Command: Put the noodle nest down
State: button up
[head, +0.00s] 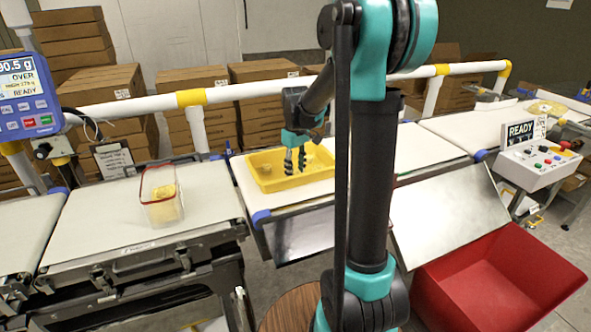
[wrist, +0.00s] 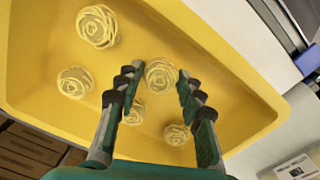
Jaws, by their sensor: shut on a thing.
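My gripper (head: 296,163) is above the yellow tray (head: 262,184), fingers pointing down. In the wrist view, my gripper (wrist: 156,80) has a pale yellow noodle nest (wrist: 160,75) between its fingertips, shut on it. Other nests lie in the tray (wrist: 30,45): one at the upper left (wrist: 97,27), one at the left (wrist: 74,82), and others below the held one (wrist: 177,134). The held nest is hard to make out in the head view. I cannot tell how far it is above the tray floor.
A clear red-rimmed tub (head: 161,197) with yellow contents stands on the left belt (head: 100,215). The blue display (head: 22,90) reads "OVER". A red bin (head: 495,285) stands at the lower right. A control box (head: 537,160) is at the right, and a white rail (head: 235,92) runs behind.

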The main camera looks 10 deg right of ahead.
aim_at(296, 170)
jog(key=shift+f, duration=0.15)
jog(key=o, duration=0.9)
notch_tip(296, 170, up, 12)
jog(key=shift+r, duration=0.2)
